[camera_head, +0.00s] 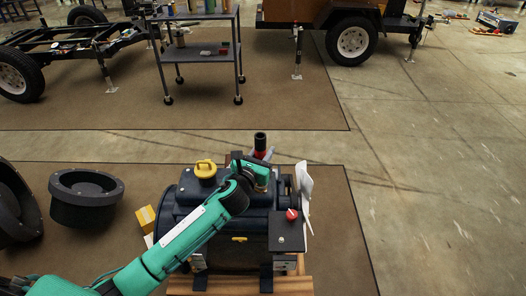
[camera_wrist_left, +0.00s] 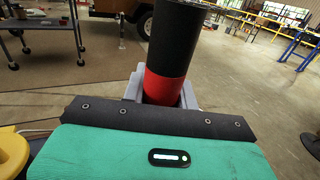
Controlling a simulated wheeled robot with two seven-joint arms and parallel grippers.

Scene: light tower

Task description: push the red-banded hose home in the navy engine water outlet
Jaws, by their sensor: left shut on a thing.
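The black hose (camera_head: 260,142) with a red band stands roughly upright over the navy engine (camera_head: 179,205) in the head view. In the left wrist view the hose (camera_wrist_left: 182,35) rises through the top of the picture, its red band (camera_wrist_left: 165,87) between the grey fingers. My left gripper (camera_head: 261,158) is shut on the hose at the band, above the engine's top. The hose's lower end and the water outlet are hidden behind my arm and gripper, so I cannot tell how they meet. My right gripper is not in view.
A yellow cap (camera_head: 205,168) sits on the engine's top. A white fan (camera_head: 304,186) and a red knob (camera_head: 291,214) are at its right. Black round parts (camera_head: 86,186) and a yellow box (camera_head: 145,217) lie left.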

